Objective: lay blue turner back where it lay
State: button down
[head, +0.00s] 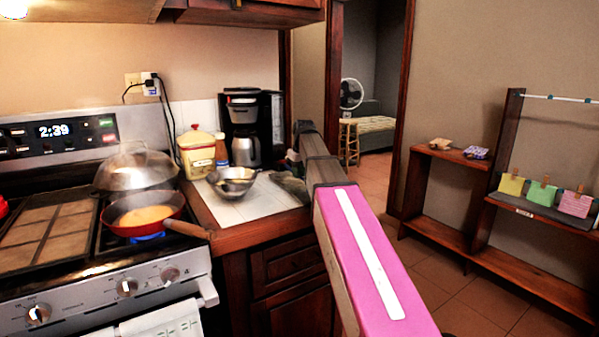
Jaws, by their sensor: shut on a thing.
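The blue turner cannot be made out in the head view. My arm, pink with a white stripe and grey toward its far part, reaches up from the bottom right to the counter's right end. My gripper cannot be made out; the arm may hide it and anything it holds. A dark grey shape lies beside the arm at the counter's right end, too unclear to name.
A red pan (118,216) with yellowish food sits on the stove (100,275), its handle toward the counter. A domed lid (137,170) is behind it. The tiled counter (217,209) holds a metal bowl (240,187), a yellow canister (196,157) and a coffee maker (243,105).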

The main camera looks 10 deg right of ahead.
jog(key=c, duration=0.9)
grip_release()
jog(key=r, duration=0.3)
jog(key=s+r, duration=0.1)
jog(key=r, duration=0.6)
jog(key=shift+s+d+r, duration=0.3)
jog(key=shift+s+d, duration=0.05)
jog(key=shift+s, duration=0.1)
